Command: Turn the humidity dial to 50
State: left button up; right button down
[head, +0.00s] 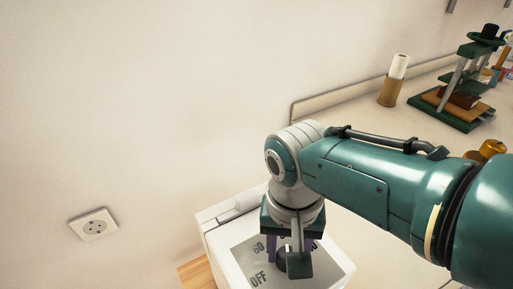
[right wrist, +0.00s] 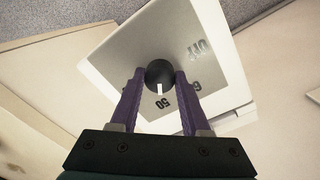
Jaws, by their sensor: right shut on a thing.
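The humidity dial is a round black knob (right wrist: 159,72) with a white pointer line, on the grey printed plate (right wrist: 125,50) of a white box (head: 225,249). My right gripper (right wrist: 159,78) has its two purple fingers on either side of the knob, shut on it from above. In the right wrist view the pointer points down the picture, close to the "50" mark (right wrist: 167,104) and slightly left of its middle. A "60" mark (right wrist: 195,81) and an "OFF" mark (right wrist: 198,48) lie further round the plate. In the head view my gripper hides most of the knob. My left gripper is not in view.
A wall socket (head: 94,225) is on the wall at the left. A brown holder with a white roll (head: 393,82) and a green stand (head: 464,84) are on the counter at the back right. An orange-brown object (head: 490,150) is partly behind my right arm.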

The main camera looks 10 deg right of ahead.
jog(key=shift+c, duration=1.9)
grip_release()
jog(key=shift+r, duration=0.1)
notch_tip(320, 180, up, 8)
jog(key=p, duration=0.6)
jog(key=shift+w+a+r, duration=0.1)
jog(key=shift+r, duration=0.1)
jog(key=shift+r+p, duration=0.3)
jog(key=shift+r, duration=0.4)
